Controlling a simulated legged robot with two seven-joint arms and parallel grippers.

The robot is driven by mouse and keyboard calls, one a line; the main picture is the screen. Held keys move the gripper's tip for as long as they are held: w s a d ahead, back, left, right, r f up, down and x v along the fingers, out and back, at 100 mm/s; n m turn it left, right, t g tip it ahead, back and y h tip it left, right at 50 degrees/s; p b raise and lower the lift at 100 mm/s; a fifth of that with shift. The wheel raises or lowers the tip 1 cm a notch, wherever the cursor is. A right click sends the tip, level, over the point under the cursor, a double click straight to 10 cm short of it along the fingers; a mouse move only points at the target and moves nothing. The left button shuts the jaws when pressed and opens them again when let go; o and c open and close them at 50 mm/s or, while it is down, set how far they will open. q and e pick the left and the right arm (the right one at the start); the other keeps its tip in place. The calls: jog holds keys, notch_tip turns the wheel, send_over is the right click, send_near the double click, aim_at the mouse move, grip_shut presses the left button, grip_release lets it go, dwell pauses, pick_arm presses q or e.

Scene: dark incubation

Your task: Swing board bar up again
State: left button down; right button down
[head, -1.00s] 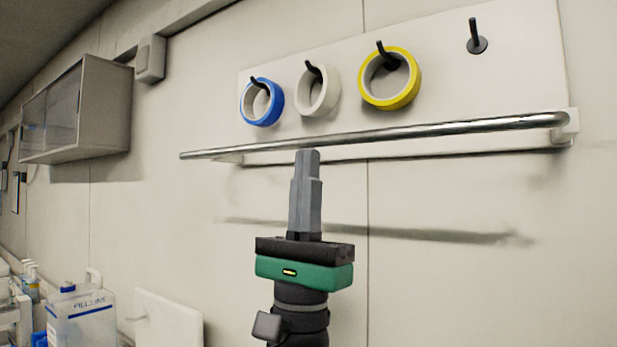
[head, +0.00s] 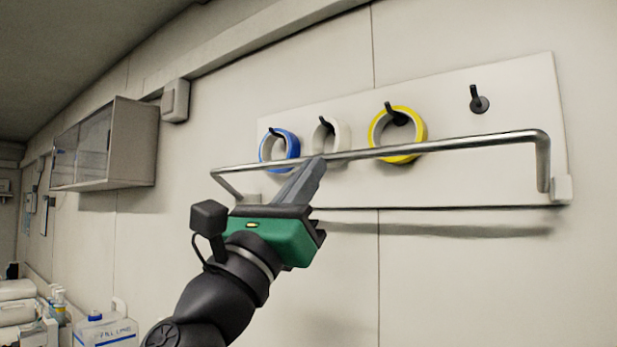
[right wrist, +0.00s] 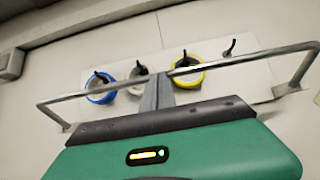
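The metal board bar (head: 460,145) is a U-shaped rail hinged at the lower corners of the white wall board (head: 520,100). It is raised above its hinges and crosses in front of the lower parts of the tape rolls. My right gripper (head: 318,165), green with grey fingers, reaches up from below. Its fingers are together, and their tips are at the bar, seemingly touching it. In the right wrist view the fingers (right wrist: 157,92) overlap the bar (right wrist: 95,91) between the white and yellow rolls. My left gripper is not in view.
Blue (head: 291,145), white (head: 323,132) and yellow (head: 415,118) tape rolls hang on black pegs. A fourth peg (head: 479,100) is empty. A wall cabinet (head: 130,150) is at left. Bottles (head: 100,328) stand low at left. The wall right of my arm is clear.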

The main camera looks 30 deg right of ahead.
jog(key=r+y+p, duration=0.1)
jog(key=r+p, duration=0.1)
jog(key=p, duration=0.1)
jog(key=d+r+g+y+p, duration=0.1)
jog(key=y+p, duration=0.1)
jog(key=p, duration=0.1)
jog(key=w+d+r+g+y+p, duration=0.1)
jog(key=r+y+p, duration=0.1)
jog(key=p, duration=0.2)
jog(key=shift+r, duration=0.35)
jog(key=shift+w+d+g+y+p, duration=0.1)
jog(key=shift+d+g+y+p, duration=0.25)
jog(key=shift+y+p, duration=0.2)
jog(key=shift+w+d+r+g+y+p, duration=0.25)
jog(key=shift+d+y+p, duration=0.4)
jog(key=shift+p, duration=0.4)
jog(key=shift+w+d+r+p, duration=0.2)
jog(key=shift+d+r+p, duration=0.15)
jog(key=shift+d+p, duration=0.2)
jog(key=shift+w+d+r+p, duration=0.15)
jog(key=shift+d+r+p, duration=0.15)
jog(key=shift+d+p, duration=0.2)
